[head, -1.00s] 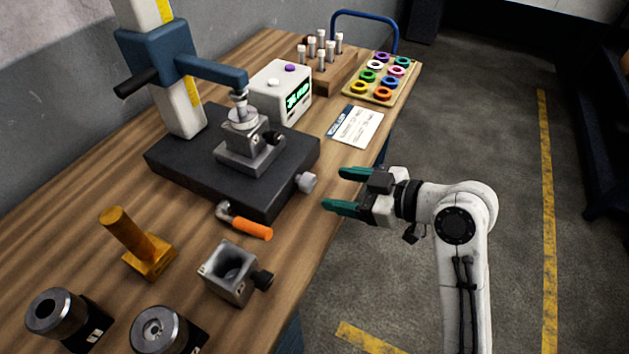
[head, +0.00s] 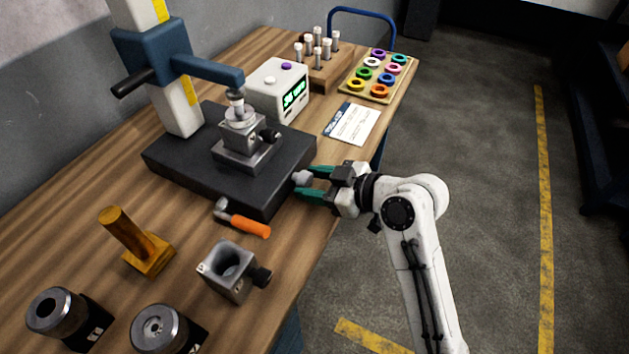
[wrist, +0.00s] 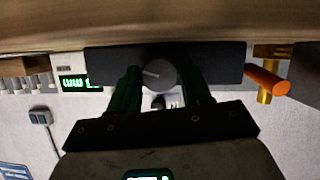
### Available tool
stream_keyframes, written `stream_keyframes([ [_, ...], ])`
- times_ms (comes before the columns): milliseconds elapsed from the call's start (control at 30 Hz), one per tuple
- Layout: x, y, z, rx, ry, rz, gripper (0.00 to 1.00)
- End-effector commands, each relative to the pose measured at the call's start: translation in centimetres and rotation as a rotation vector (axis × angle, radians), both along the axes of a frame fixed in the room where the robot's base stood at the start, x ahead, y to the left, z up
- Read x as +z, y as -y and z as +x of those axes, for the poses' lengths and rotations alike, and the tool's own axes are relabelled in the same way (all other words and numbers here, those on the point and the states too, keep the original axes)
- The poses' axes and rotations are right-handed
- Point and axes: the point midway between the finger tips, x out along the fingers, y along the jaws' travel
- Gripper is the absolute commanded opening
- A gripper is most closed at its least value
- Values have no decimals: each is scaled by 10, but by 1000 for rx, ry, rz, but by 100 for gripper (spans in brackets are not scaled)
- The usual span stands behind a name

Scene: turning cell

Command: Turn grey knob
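The grey knob (head: 302,178) sticks out of the right side of the dark base block (head: 190,160). In the wrist view the knob (wrist: 160,74) is round and faces me, with a light line on its face. My gripper (head: 305,183) is open, with one green finger on either side of the knob. In the wrist view the fingertips (wrist: 160,80) flank it with small gaps, so it does not look gripped. In the head view the fingers partly overlap the knob.
An orange-handled tool (head: 248,226) lies close to the base block. A grey block with a bore (head: 228,268) and a brass piece (head: 135,240) stand nearer. A display box (head: 278,90) and a card (head: 350,124) lie behind. Floor right of the table is free.

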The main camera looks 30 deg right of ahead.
Motion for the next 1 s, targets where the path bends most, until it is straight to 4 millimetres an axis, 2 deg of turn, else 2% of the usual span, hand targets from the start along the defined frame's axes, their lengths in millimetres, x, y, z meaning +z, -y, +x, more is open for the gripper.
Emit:
stream_keyframes([
  [33, 0, 0, 0, 0, 0, 0, 43],
  [367, 0, 0, 0, 0, 0, 0, 12],
  [667, 2, 0, 0, 0, -25, 34, 11],
  [1000, 4, 2, 1, 0, -154, 212, 11],
])
